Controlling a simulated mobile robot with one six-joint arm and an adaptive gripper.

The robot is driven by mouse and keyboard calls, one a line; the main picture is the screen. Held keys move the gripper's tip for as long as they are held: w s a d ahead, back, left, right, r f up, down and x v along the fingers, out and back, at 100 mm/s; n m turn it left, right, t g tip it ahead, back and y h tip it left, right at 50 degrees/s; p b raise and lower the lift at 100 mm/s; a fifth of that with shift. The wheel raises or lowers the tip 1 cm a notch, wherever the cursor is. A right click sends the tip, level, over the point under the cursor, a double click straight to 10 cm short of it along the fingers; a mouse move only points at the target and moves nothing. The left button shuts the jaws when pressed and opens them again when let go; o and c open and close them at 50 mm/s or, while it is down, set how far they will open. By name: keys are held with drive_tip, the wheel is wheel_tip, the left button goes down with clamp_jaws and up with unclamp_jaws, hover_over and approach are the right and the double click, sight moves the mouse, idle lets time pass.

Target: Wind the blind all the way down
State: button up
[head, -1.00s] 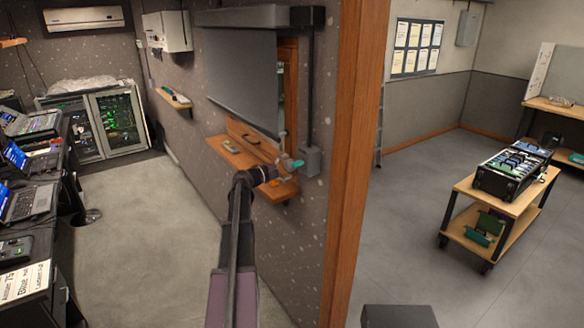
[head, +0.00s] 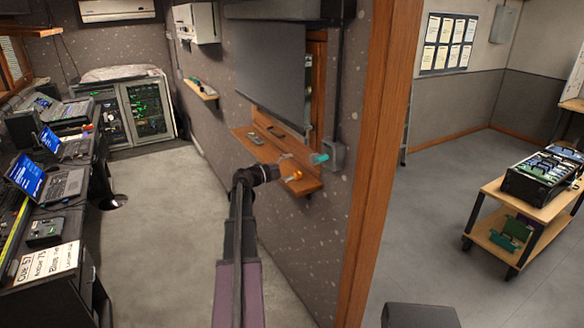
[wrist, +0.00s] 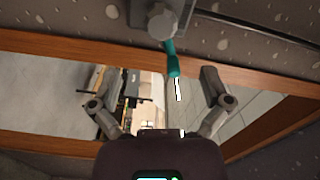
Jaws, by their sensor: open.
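The blind (head: 284,68) is a dark grey sheet that hangs over a wood-framed window on the speckled wall. A strip of the window shows at its right edge. A grey winder box (head: 335,156) sits on the wall to the right of the blind, with a teal crank handle (head: 318,158). In the wrist view the teal handle (wrist: 173,62) hangs from a grey hub (wrist: 160,22) at top centre. My gripper (head: 292,168) is just left of and below the handle in the head view. Its fingers (wrist: 165,95) are spread apart, with the handle's end above the gap between them, not gripped.
A wooden shelf (head: 250,147) with small items runs below the blind. A wooden wall end (head: 375,160) stands to the right. A cart (head: 490,245) with equipment is beyond it. Desks with laptops (head: 66,184) line the left. The floor between is clear.

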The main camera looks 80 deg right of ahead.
drive_tip(key=shift+r, duration=0.1)
drive_tip(key=c, duration=1)
drive_tip(key=shift+r+n+p, duration=0.15)
drive_tip(key=shift+n+p, duration=0.15)
drive_tip(key=shift+n, duration=0.2)
drive_tip(key=c, duration=0.3)
drive_tip(key=shift+r+n, duration=0.2)
drive_tip(key=shift+n, duration=0.1)
clamp_jaws()
wheel_tip(320, 180, up, 7)
drive_tip(key=a+n+p, duration=0.1)
drive_tip(key=n+p, duration=0.7)
drive_tip(key=n, duration=1.1)
drive_tip(key=shift+w+r+y, duration=0.15)
drive_tip(key=shift+w+y, duration=0.1)
drive_tip(key=shift+y, duration=0.05)
drive_tip(key=shift+a, duration=0.1)
